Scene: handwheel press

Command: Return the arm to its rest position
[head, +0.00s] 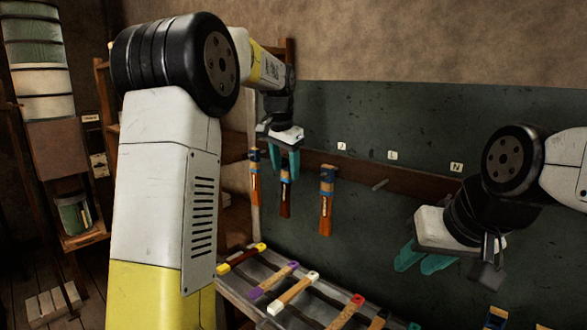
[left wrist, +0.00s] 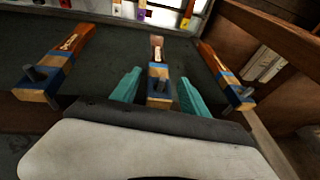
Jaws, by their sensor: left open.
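My left gripper (head: 283,162) is open high at the rail on the back wall, with its teal fingers pointing down. A hanging tool (head: 285,200) with orange, blue and tan bands shows below it. In the left wrist view, the fingers of my left gripper (left wrist: 160,88) stand apart on either side of this tool (left wrist: 158,72), with gaps visible. My left arm (head: 165,180) rises large in front of the head camera, bends at the top and reaches toward the wall. My right gripper (head: 423,259) is at the right, its teal fingers apart and nothing seen between them.
Similar tools hang on both sides, one at right (head: 326,205) and one at left (head: 254,178). A rail (head: 350,172) carries them, with a bare peg (head: 380,184). A rack (head: 235,290) below holds several coloured-end handles. Shelving stands at left.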

